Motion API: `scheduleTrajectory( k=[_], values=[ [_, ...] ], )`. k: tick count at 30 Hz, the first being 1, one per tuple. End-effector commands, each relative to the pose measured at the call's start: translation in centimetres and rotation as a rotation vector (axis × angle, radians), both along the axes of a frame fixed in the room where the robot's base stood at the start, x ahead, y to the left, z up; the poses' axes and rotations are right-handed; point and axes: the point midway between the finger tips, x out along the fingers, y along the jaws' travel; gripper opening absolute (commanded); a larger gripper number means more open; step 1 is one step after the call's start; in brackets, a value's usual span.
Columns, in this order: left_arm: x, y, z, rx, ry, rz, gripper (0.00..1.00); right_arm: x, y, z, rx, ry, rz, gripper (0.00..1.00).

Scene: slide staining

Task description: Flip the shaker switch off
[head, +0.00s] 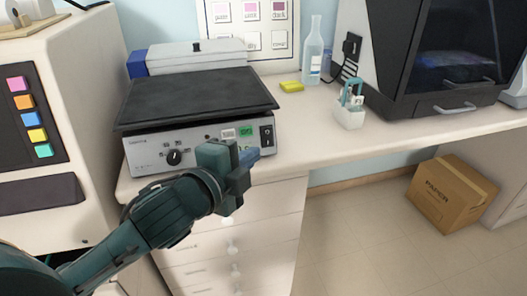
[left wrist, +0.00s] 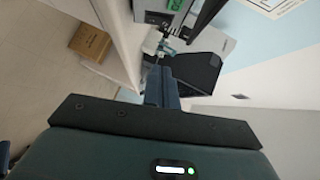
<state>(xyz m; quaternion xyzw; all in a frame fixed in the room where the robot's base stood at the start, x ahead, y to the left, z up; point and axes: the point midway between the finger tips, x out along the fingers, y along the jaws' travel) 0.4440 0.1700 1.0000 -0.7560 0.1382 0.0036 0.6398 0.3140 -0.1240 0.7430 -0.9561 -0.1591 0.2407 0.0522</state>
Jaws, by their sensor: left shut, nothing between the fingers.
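The shaker (head: 200,100) stands on the bench with a flat black platform on top and a pale front panel. Its black rocker switch (head: 267,135) is at the right end of the panel, and I cannot tell which way it is tipped. A green display (head: 246,132) sits left of the switch. My left gripper (head: 250,156) is shut and empty, just in front of the panel and a little below the switch, apparently apart from it. In the left wrist view the closed fingers (left wrist: 159,85) point toward the bench, and the shaker panel (left wrist: 168,5) shows at the top edge.
A yellow block (head: 291,86), a clear bottle (head: 313,55) and a small white holder (head: 350,115) stand right of the shaker. A dark-fronted machine (head: 450,60) is further right. A cream cabinet with coloured buttons (head: 35,115) is close on the left. A cardboard box (head: 452,193) sits on the floor.

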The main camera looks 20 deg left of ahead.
Motion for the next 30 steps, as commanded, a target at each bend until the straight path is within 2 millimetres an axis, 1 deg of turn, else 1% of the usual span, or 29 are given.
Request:
scheduleTrajectory(
  k=[1, 3, 5, 6, 11, 15, 18, 21, 30],
  values=[
    [0.9, -0.2, -0.7, -0.004, -0.004, 0.001, 0.0, -0.2, -0.2, -0.6, 0.004, -0.013, -0.008, 0.36],
    [2.0, -0.4, -0.8, -0.003, -0.004, 0.002, 0.0, -0.7, -0.7, -0.2, -0.001, -0.043, -0.017, 0.36],
    [3.0, -0.6, -0.7, -0.004, -0.002, 0.002, 0.0, -0.8, -0.9, 0.3, -0.004, -0.059, -0.02, 0.36],
    [4.0, -0.8, -0.7, -0.003, 0.001, 0.003, 0.0, -0.7, -0.8, 0.5, -0.005, -0.058, -0.019, 0.36],
    [7.1, -1.5, -1.3, -0.005, 0.001, 0.002, 0.0, -0.7, -0.9, 0.5, -0.007, -0.062, -0.018, 0.36],
    [8.9, -0.3, -2.0, 0.0, 0.003, 0.003, 0.0, -0.7, -0.9, 0.5, -0.008, -0.069, -0.019, 0.36],
    [9.7, 0.2, -2.2, 0.0, 0.001, 0.002, 0.0, -0.7, -0.9, 0.6, -0.008, -0.071, -0.019, 0.36],
    [10.2, 0.6, -2.4, 0.0, 0.002, 0.001, 0.0, -0.7, -0.9, 0.6, -0.009, -0.073, -0.02, 0.36],
    [10.3, 0.7, -2.4, -0.001, 0.001, 0.0, 0.0, -0.7, -1.0, 0.6, -0.009, -0.074, -0.021, 0.36]
  ],
)
